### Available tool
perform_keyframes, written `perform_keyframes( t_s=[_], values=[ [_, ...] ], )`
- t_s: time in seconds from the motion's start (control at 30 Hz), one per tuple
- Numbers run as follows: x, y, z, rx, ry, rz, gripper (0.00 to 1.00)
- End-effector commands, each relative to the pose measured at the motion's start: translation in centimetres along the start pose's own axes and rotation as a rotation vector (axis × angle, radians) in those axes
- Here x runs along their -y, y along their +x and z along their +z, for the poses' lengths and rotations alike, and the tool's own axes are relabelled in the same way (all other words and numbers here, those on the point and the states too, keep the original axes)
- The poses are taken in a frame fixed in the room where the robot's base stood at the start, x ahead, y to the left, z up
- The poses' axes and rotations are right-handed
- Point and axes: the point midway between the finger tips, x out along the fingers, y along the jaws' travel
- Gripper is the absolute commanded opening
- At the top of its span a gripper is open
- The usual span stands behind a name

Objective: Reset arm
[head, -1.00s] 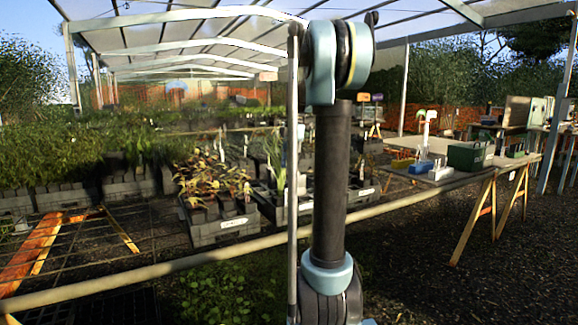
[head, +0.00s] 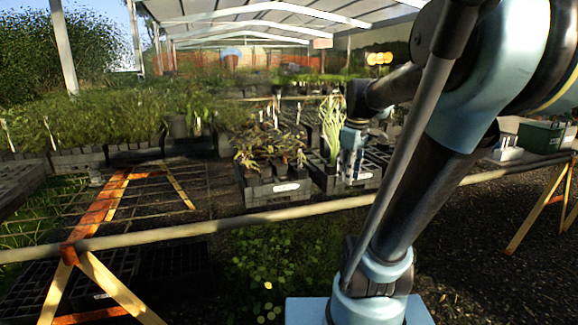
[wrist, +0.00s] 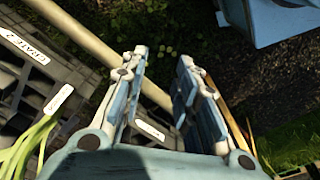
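My gripper (wrist: 160,85) shows in the wrist view with its two blue-and-white fingers apart. Nothing shows held between them. In the head view my gripper (head: 348,165) hangs fingers down in front of a black crate (head: 345,183) of tall green plants. My arm reaches from the right foreground to it. In the wrist view, green leaves (wrist: 32,142) and a white label (wrist: 58,99) lie to the left of the fingers. A further white label (wrist: 150,130) shows behind the gap between them. I cannot tell how far the fingers are from the crates.
A crate of reddish plants (head: 270,185) stands left of the gripper. A pale rail (head: 200,234) runs along the bench front. The wire-mesh bench (head: 150,200) is bare at left. A wooden trestle (head: 98,250) stands at front left. A green box (head: 541,137) stands on the right table.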

Motion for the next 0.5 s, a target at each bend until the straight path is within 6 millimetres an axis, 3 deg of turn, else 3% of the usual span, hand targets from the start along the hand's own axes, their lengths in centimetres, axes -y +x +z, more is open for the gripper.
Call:
perform_keyframes(
  t_s=[0.2, 0.5],
  values=[
    [4.4, 3.9, 3.7, -0.015, 0.271, 0.037, 0.28],
    [9.2, 10.0, 8.2, -0.053, 0.639, 0.076, 0.28]
  ],
)
